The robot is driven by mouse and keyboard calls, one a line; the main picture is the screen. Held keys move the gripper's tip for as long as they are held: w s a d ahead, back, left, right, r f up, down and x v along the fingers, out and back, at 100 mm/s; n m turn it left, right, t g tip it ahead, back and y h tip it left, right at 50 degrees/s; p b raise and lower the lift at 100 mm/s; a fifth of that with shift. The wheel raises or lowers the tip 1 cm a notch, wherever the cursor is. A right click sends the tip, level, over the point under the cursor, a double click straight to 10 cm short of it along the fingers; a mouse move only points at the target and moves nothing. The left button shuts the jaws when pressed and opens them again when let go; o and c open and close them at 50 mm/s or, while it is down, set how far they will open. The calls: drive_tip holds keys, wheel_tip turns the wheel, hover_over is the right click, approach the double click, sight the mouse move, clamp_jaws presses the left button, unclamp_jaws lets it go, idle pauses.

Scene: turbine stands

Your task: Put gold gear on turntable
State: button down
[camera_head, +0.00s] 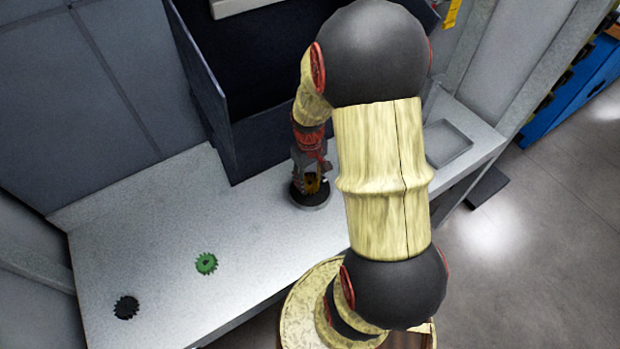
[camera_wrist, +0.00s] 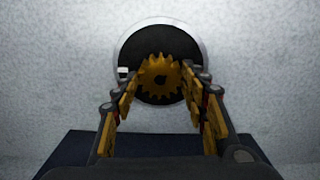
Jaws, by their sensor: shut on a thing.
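The gold gear (camera_wrist: 158,80) shows toothed and upright-facing in the wrist view, between the fingertips of my gripper (camera_wrist: 160,92). My gripper is shut on it. Behind the gear is the turntable (camera_wrist: 141,42), a black disc with a pale rim; the gear overlaps its lower middle part. In the head view, my gripper (camera_head: 311,180) is right over the dark round turntable (camera_head: 312,205) on the white bench. The gear is hard to make out there. I cannot tell whether the gear touches the turntable.
A green gear (camera_head: 206,263) and a black gear (camera_head: 126,306) lie on the left part of the white bench (camera_head: 160,215). A dark open-fronted box (camera_head: 228,130) stands behind the turntable. A shallow grey tray (camera_head: 445,143) is at the right. My arm hides part of the bench.

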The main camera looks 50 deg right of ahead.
sight(310, 183)
drive_tip(key=shift+f, duration=0.35)
drive_tip(key=c, duration=1)
unclamp_jaws()
drive_tip(key=shift+o, duration=1.2)
drive_tip(key=shift+r, duration=0.15)
drive_tip(key=shift+r+p, duration=2.6)
drive_tip(key=shift+r, duration=0.85)
